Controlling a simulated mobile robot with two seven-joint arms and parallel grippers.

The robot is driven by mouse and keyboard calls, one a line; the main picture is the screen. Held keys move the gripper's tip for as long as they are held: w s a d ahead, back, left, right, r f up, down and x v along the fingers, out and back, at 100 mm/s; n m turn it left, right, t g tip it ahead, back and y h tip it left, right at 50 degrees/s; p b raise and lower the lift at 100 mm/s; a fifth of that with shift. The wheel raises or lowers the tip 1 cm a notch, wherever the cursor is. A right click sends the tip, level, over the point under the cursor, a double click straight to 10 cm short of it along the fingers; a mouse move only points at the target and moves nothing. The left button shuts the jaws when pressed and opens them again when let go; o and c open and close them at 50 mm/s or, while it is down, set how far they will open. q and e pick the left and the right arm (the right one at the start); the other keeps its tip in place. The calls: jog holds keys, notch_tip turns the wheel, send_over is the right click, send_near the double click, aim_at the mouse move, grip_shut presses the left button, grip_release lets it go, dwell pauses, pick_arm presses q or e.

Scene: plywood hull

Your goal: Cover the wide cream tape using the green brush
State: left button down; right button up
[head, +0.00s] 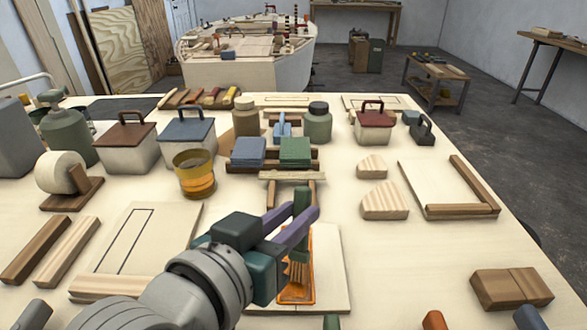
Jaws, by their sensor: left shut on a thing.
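My left gripper (294,222), with purple fingers, is shut on the green brush (302,203). The brush stands roughly upright, its brown bristles pointing down at a pale board (335,265) near the front middle. An orange-edged strip (297,299) lies on that board under the bristles; my gripper and the brush hide part of it. I cannot tell whether this strip is the wide cream tape, or whether the bristles touch it. A cream roll (60,172) stands on a wooden holder at the left. My right gripper is not in view.
An open amber pot (195,175) stands behind my left gripper. Another pale board (135,240) with a dark-outlined strip lies to the left. Blue and green blocks (294,151) sit beyond the brush. Wooden pieces (384,202) and a framed panel (440,190) lie to the right.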

pick_arm(q)
jog(key=shift+w, duration=0.3)
notch_tip(320, 180, up, 6)
jog(key=p, duration=0.6)
jog(key=shift+r, duration=0.1)
